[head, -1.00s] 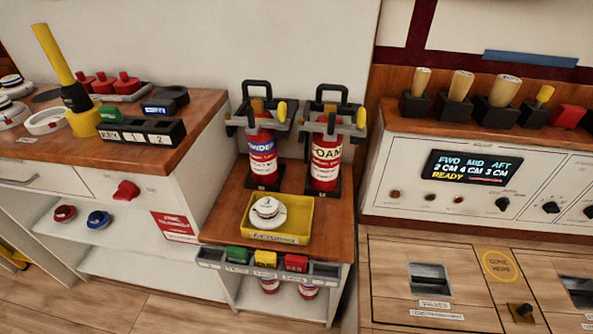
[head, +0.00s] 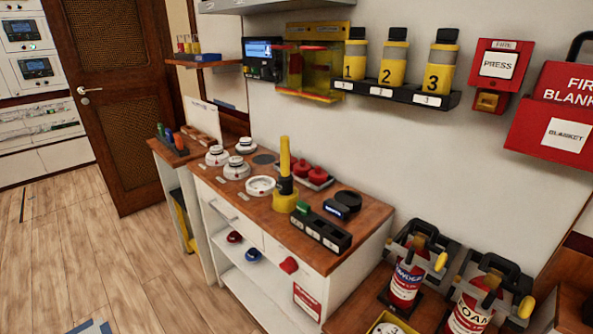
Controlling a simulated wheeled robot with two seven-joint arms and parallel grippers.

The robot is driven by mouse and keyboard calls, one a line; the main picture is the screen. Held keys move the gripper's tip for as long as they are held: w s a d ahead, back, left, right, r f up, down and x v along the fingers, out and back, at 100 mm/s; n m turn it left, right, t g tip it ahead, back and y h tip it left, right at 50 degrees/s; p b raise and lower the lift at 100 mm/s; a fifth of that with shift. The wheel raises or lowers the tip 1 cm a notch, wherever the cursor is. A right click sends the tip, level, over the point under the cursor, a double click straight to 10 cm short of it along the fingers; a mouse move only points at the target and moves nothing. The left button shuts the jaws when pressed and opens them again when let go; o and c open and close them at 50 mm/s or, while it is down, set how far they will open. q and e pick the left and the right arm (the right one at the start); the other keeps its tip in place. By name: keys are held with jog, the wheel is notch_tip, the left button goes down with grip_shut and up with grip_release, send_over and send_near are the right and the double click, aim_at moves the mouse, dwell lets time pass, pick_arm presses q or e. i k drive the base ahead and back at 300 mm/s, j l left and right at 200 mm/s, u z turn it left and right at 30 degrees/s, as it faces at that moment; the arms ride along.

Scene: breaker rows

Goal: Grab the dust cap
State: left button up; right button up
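No object is plainly marked as the dust cap, and I cannot tell which one it is. Small round items lie on the wooden counter (head: 330,246): white discs like smoke detectors (head: 236,168), a white ring-shaped dish (head: 261,186), a dark flat disc (head: 264,159), red knobbed pieces (head: 318,174) and a black round piece (head: 349,199). A yellow tube (head: 285,157) stands upright in a yellow-and-black base among them. Neither of my grippers shows in the head view.
A black slotted holder (head: 321,231) sits at the counter's front edge. Red extinguishers (head: 405,281) stand at the lower right. Numbered yellow canisters (head: 393,60) sit on a wall rack. A red fire blanket box (head: 558,120) hangs right. The wooden floor (head: 100,235) at left is mostly clear.

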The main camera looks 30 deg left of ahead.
aim_at(318, 177)
jog(key=u, duration=0.8)
jog(key=i+j+z, duration=0.3)
jog(key=j, duration=0.3)
jog(key=j+z, duration=0.3)
jog(key=j, duration=0.3)
jog(key=i+j+z, duration=0.15)
jog(key=j+z, duration=0.15)
jog(key=j, duration=0.35)
jog(key=j+z, duration=0.3)
jog(key=j, duration=0.35)
jog(key=j+z, duration=0.3)
jog(key=j, duration=0.4)
jog(key=k+j+z, duration=0.3)
jog(key=j, duration=0.3)
jog(key=k+j+z, duration=0.1)
jog(key=j+z, duration=0.2)
jog(key=j, duration=0.35)
jog(key=k+j+z, duration=0.3)
jog(key=j, duration=0.3)
jog(key=i, duration=0.05)
